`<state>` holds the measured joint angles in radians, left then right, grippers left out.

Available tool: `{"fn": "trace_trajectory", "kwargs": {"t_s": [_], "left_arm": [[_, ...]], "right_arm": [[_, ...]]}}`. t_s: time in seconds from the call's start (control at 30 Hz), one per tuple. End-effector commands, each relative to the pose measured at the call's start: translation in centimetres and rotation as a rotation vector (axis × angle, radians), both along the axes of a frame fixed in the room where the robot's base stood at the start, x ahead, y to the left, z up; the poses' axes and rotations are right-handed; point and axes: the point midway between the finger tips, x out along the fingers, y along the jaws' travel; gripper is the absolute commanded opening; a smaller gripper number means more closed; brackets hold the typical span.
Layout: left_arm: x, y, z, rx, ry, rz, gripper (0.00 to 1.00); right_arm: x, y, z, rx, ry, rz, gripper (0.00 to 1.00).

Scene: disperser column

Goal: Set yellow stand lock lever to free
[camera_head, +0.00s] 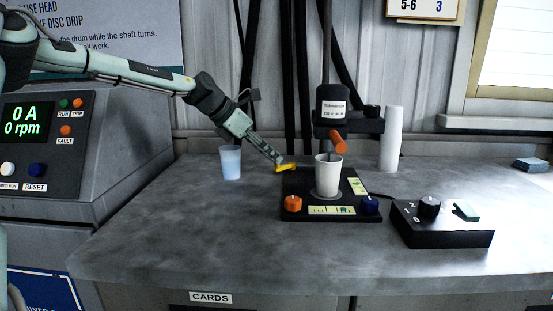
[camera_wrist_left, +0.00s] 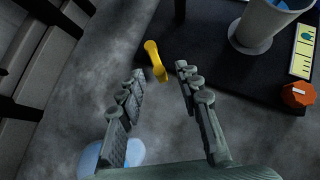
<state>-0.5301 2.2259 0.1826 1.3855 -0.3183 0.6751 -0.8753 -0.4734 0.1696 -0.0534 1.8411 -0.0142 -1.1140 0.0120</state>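The yellow lock lever (camera_head: 286,167) sticks out from the left side of the black stand base (camera_head: 356,214). My left gripper (camera_head: 279,161) is at the lever in the head view, with its fingers pointing down to the right. In the left wrist view the yellow lever (camera_wrist_left: 155,60) lies beyond the fingertips, between their lines. The two fingers of my left gripper (camera_wrist_left: 160,80) are spread apart with nothing between them. I cannot tell whether a finger touches the lever. My right gripper does not show.
A white cup (camera_head: 328,174) stands on the base under the black stirrer head (camera_head: 333,104), which has an orange knob (camera_head: 338,142). A bluish cup (camera_head: 230,162) stands left of the base. A black control box (camera_head: 442,224) is at right. The front counter is clear.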

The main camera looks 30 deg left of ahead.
Motion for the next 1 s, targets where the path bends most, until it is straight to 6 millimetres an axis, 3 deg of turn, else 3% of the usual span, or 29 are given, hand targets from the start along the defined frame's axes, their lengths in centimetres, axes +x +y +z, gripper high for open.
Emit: {"fn": "trace_trajectory", "kwargs": {"t_s": [0.23, 0.57, 0.83, 1.0], "left_arm": [[1.8, -0.9, -2.1, 0.001, 0.001, 0.001, 0.34], [2.1, -1.1, -2.4, 0.001, -0.002, 0.000, 0.34], [2.1, -1.1, -2.4, 0.001, -0.002, 0.000, 0.02], [2.1, -1.1, -2.4, 0.000, -0.001, -0.001, 0.00]], "right_arm": [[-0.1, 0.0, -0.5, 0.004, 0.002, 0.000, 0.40], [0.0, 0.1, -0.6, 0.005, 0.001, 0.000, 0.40], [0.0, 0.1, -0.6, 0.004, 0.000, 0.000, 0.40], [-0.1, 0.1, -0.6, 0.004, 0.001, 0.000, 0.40]]}}
